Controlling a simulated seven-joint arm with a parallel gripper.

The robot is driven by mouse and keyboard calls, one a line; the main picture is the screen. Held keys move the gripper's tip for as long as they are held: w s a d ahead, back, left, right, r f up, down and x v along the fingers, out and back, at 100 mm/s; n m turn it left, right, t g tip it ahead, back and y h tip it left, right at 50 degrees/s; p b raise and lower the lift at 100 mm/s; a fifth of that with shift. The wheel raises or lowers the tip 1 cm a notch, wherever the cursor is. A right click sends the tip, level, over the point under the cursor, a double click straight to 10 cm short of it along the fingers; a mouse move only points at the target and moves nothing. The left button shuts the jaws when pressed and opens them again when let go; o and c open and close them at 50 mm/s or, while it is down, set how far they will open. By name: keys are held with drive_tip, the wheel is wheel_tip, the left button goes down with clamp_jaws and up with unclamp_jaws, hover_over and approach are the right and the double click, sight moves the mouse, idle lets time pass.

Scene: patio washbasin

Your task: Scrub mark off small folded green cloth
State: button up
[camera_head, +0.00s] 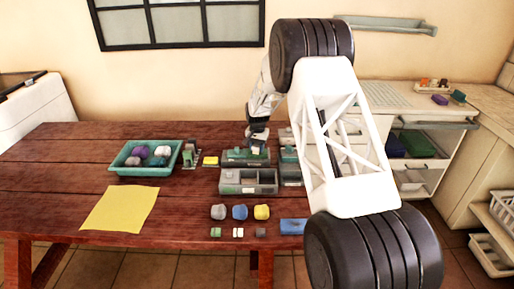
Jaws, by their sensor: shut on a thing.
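My gripper (256,143) is at the back middle of the wooden table, pointing down just above a grey-green tray (232,161). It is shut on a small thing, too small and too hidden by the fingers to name. A small green piece (215,232), which may be the folded green cloth, lies at the table's front. A small white piece (238,232) and a small brownish piece (260,233) lie to its right. I cannot make out a mark on any of them.
A teal tray (118,170) holds several rounded lumps. A yellow sheet (120,209) lies at front left. Grey, blue and yellow lumps (240,212) stand in a row before a grey divided box (236,181). My white arm link hides the table's right side. The far left tabletop is clear.

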drive_tip(key=shift+d, duration=0.15)
drive_tip(key=shift+d+r, duration=0.1)
drive_tip(key=shift+d, duration=0.45)
drive_tip(key=shift+a, duration=0.15)
drive_tip(key=shift+a+f, duration=0.2)
drive_tip(key=shift+a, duration=1.15)
drive_tip(key=shift+d, duration=0.2)
drive_tip(key=shift+d+r, duration=0.15)
drive_tip(key=shift+d, duration=1.15)
